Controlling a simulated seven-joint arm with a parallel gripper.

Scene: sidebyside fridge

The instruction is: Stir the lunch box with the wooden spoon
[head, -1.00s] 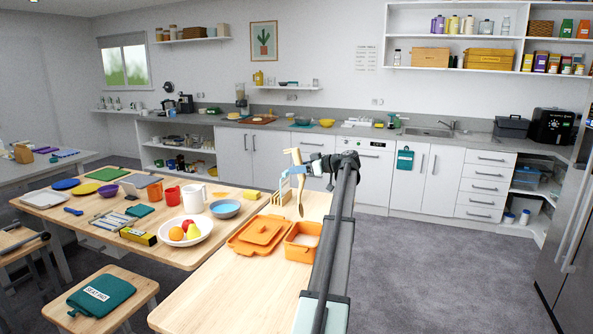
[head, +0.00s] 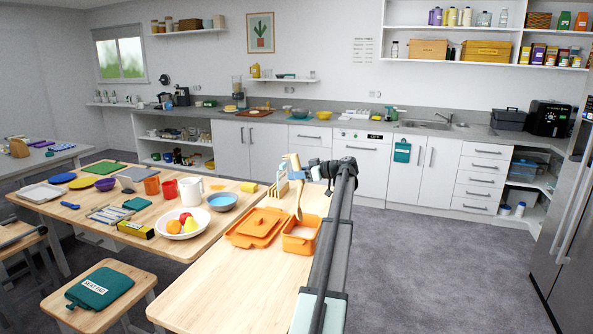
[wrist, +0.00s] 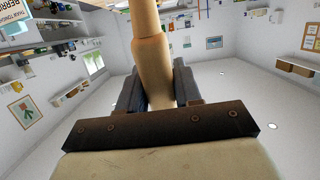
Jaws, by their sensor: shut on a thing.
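The wooden spoon (head: 299,205) is in the head view, roughly upright with its bowl end down. My gripper (head: 299,173) is shut on its handle, which also shows between the fingers in the wrist view (wrist: 150,55). The lunch box (head: 299,246) is an open orange box on the wooden counter, just below the gripper. The spoon's lower end overlaps the box's back rim and opening; I cannot tell whether it touches anything inside. The contents are only partly visible, as a pale surface. The orange lid (head: 257,226) lies left of the box.
The counter's front part (head: 220,285) is bare.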

